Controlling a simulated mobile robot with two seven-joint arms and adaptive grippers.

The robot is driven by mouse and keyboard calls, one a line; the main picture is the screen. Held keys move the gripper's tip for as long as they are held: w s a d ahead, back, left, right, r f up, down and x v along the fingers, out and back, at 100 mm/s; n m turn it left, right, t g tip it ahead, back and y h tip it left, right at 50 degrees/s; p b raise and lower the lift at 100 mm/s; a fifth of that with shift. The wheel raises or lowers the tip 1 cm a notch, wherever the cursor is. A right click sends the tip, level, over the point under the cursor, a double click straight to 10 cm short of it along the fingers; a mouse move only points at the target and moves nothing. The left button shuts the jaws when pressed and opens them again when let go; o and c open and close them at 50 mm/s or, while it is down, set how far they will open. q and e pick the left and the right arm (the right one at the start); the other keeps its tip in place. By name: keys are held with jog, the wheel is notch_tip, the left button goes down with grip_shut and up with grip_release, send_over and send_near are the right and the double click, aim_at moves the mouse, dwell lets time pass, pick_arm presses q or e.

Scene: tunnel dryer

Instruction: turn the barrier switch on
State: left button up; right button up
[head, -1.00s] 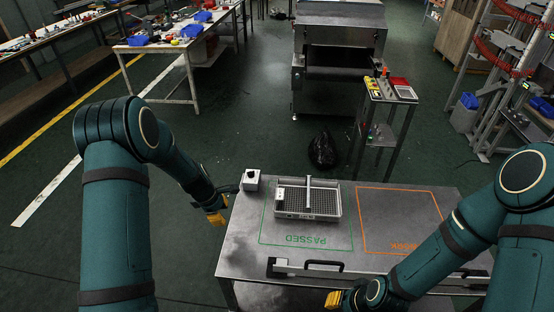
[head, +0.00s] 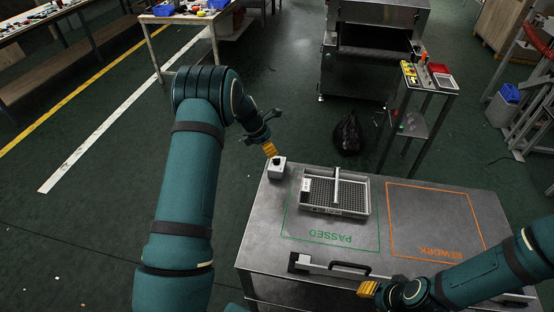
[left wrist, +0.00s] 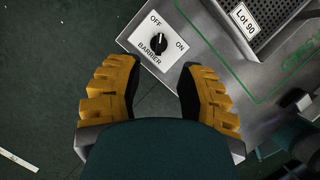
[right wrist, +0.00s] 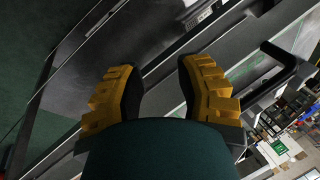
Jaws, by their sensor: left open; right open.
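My left gripper (head: 270,150) is open and empty, at the switch's upper left in the head view. In the left wrist view the knob lies ahead, between the lines of the open yellow fingers (left wrist: 155,85), apart from them. My right gripper (head: 367,289) is open and empty by the table's front edge.
A grey tray (head: 335,211) labelled Lot 90 sits in the green PASSED area, right of the switch. The orange REWORK area (head: 425,205) is empty. A black handle (head: 350,267) is at the table's front. Open floor lies left of the table.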

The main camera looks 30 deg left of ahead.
aim_at(276, 159)
pick_arm(q)
jog(key=x, duration=0.7)
jog(key=shift+w+f+b, duration=0.15)
jog(key=shift+f+b, duration=0.1)
jog(key=shift+b, duration=0.05)
grip_shut()
